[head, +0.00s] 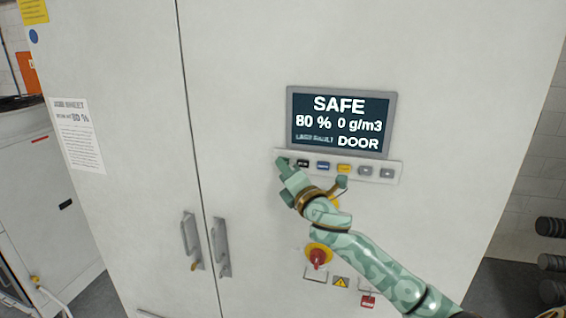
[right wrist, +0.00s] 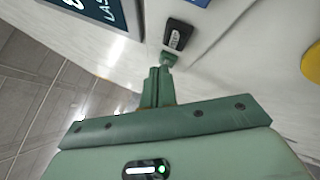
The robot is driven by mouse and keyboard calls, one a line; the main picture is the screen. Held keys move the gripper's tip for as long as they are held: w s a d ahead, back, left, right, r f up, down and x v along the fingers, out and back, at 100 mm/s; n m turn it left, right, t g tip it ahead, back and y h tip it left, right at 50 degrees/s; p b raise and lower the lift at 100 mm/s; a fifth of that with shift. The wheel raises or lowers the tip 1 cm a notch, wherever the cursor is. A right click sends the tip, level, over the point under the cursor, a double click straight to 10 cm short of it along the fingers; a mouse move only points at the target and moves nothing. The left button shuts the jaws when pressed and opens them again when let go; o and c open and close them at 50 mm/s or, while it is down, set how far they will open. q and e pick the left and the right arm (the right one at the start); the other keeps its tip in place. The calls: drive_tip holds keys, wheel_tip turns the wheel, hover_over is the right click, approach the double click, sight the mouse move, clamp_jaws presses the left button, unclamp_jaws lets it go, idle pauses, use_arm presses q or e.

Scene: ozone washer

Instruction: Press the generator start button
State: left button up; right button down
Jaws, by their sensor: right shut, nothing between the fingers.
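The button strip (head: 395,173) sits under the screen on the white cabinet. From the right it shows two grey buttons, a yellow button (head: 344,168), a blue button (head: 323,166) and a black button (head: 303,163). My right gripper (head: 284,164) is shut and empty, its tip over the strip's left end. It hides whatever button is there, and no start label is readable. In the right wrist view the shut fingertips (right wrist: 167,62) are just beside the black button (right wrist: 178,36), at or very near the panel; contact cannot be told. My left gripper is not in view.
The screen (head: 340,122) reads SAFE, 80 %, 0 g/m3 and DOOR. Below the strip are a red knob on a yellow base (head: 318,256) and a small red tag (head: 368,302). Door handles (head: 191,240) stick out at lower left. Dark dumbbell-like weights (head: 551,262) stand at right.

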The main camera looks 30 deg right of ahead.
drive_tip(key=shift+w+d, duration=0.1)
drive_tip(key=shift+d, duration=0.05)
idle(0.3)
drive_tip(key=shift+s+a+p, duration=0.3)
drive_tip(key=shift+s+a, duration=0.25)
drive_tip(key=shift+a, duration=0.05)
drive_tip(key=shift+a, duration=0.1)
drive_tip(key=shift+s+a+p, duration=0.8)
drive_tip(key=shift+s+a, duration=0.8)
drive_tip(key=shift+a, duration=0.2)
